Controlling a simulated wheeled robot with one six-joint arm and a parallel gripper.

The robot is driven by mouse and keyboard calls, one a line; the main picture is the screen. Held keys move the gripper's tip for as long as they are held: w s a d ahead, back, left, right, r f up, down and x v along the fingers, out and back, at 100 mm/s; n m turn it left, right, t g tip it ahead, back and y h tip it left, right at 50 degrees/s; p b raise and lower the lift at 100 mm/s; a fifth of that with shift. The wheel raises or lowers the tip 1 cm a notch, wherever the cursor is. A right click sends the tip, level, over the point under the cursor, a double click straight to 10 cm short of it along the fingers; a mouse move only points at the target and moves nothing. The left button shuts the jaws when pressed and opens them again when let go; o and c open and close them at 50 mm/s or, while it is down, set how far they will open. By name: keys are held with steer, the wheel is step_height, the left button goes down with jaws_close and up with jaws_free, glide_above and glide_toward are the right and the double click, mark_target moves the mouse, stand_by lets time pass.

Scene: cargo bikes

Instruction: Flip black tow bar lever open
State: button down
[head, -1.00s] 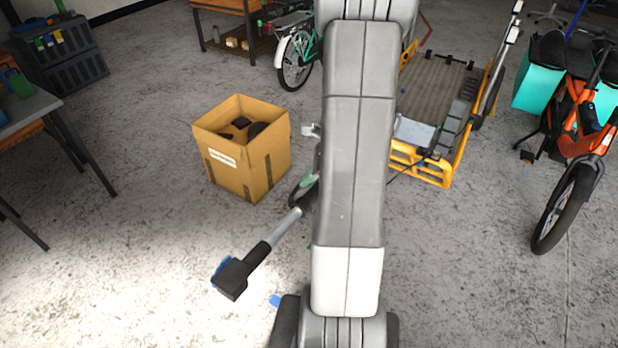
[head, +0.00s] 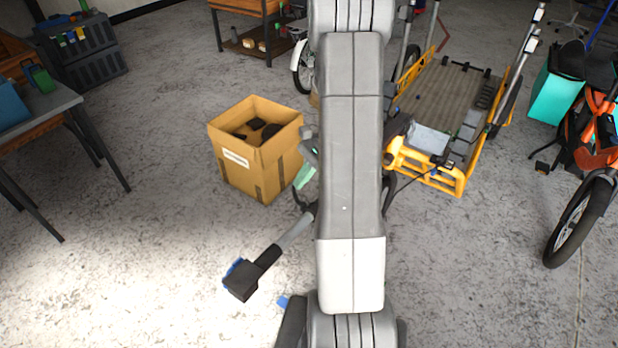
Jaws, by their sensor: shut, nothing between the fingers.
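A silver bar with a black grip and a blocky black end (head: 242,281), blue along one edge, slants down and left from behind my arm in the head view. It looks like the tow bar, but I cannot make out a separate lever on it or tell its position. My grey arm runs up the middle of the picture and hides the bar's upper end. My gripper does not show.
An open cardboard box (head: 255,165) with dark items stands left of my arm. A yellow-framed cargo trailer (head: 440,178) is on the right, with an orange bike (head: 585,215) beyond it. A grey table (head: 40,105) stands at left. Floor at lower left is clear.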

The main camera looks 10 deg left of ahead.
steer(key=n, duration=0.1)
steer(key=s+a+n+g+h, duration=0.1)
steer(key=n, duration=0.1)
steer(key=a+n+h, duration=0.1)
steer(key=shift+s+a+r+n+g, duration=0.2)
steer(key=shift+s+n+g, duration=0.1)
steer(key=shift+n, duration=0.1)
steer(key=s+n+h, duration=0.1)
steer(key=n, duration=0.1)
steer(key=s+a+n+h, duration=0.1)
steer(key=n, duration=0.1)
steer(key=shift+a+r+n+g+p, duration=0.1)
steer(key=shift+a+n+g+p, duration=0.1)
steer(key=shift+n+g+p, duration=0.15)
steer(key=shift+d, duration=0.1)
steer(key=shift+s+d, duration=0.35)
steer(key=shift+d, duration=0.25)
steer(key=shift+r, duration=0.15)
